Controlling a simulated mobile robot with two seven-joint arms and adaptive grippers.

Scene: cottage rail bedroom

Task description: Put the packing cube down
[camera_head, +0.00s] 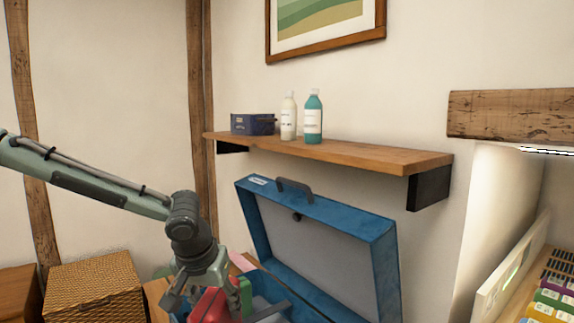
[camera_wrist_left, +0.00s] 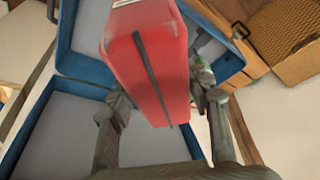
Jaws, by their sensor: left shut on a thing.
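A red packing cube (camera_head: 212,304) is held by my left gripper (camera_head: 198,290) at the bottom of the head view. In the left wrist view the red cube (camera_wrist_left: 150,65) sits between the two fingers of the left gripper (camera_wrist_left: 163,98), which are shut on its sides. It is tilted, with a dark strip down its face. An open blue suitcase (camera_head: 320,235) stands behind and beside it, lid raised. In the wrist view the grey-lined suitcase (camera_wrist_left: 60,125) shows behind the cube. I cannot tell whether the cube touches it. My right gripper is not in view.
A green item (camera_head: 245,292) shows beside the red cube. A wooden wall shelf (camera_head: 350,152) above the lid holds a navy case (camera_head: 252,124), a white bottle (camera_head: 289,118) and a teal bottle (camera_head: 313,118). A wicker box (camera_head: 95,285) stands at left, colourful items (camera_head: 548,297) at right.

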